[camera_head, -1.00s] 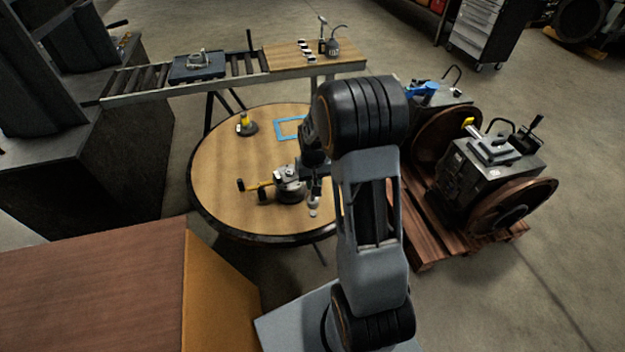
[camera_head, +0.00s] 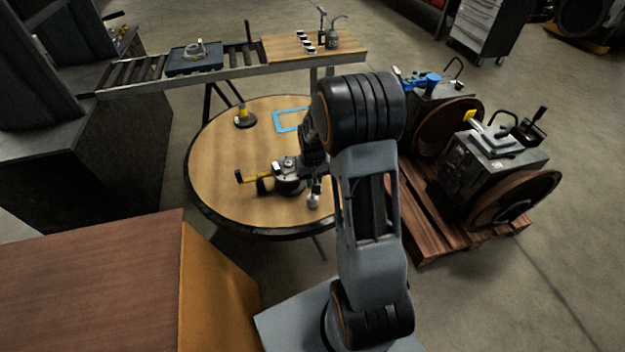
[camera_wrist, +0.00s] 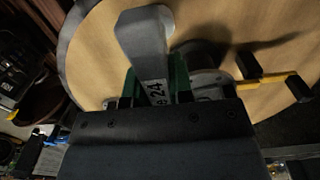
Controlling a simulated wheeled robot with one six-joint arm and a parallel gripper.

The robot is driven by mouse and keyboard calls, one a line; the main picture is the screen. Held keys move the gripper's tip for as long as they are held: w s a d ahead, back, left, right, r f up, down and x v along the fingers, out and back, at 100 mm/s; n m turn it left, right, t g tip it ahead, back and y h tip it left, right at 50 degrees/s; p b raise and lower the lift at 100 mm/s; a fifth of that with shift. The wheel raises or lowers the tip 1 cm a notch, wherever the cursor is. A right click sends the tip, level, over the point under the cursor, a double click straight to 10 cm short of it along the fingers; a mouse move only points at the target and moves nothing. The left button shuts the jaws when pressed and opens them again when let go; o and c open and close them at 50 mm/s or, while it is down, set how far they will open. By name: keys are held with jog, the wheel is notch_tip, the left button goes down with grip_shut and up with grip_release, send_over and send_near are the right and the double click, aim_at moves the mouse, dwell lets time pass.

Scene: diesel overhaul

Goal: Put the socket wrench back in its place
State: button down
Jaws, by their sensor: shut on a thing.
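The socket wrench (camera_wrist: 145,42) is a grey metal tool with a "24" label in the wrist view. My gripper (camera_wrist: 158,88) is shut on it, with green finger parts on either side. In the head view my gripper is mostly hidden by my arm. The pale lower end of the wrench (camera_head: 313,201) shows over the near right part of the round table (camera_head: 225,185). I cannot tell whether it touches the tabletop. A blue square outline (camera_head: 279,122) lies farther back on the same table.
A dark round device (camera_head: 288,182) with a yellow bar (camera_head: 258,177) stands just left of the wrench. A yellow-and-black item (camera_head: 243,118) stands at the table's back left. A roller conveyor (camera_head: 245,71) runs behind; machines on a pallet (camera_head: 425,240) stand right.

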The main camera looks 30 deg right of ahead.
jog(key=shift+f, duration=0.2)
jog(key=shift+f+b, duration=0.95)
jog(key=c, duration=0.9)
grip_release()
jog(key=shift+o, duration=0.3)
jog(key=o, duration=0.5)
jog(key=shift+c, duration=0.2)
jog(key=shift+r, duration=0.15)
notch_tip(320, 180, up, 9)
jog(key=p, duration=0.6)
jog(key=shift+p, duration=0.35)
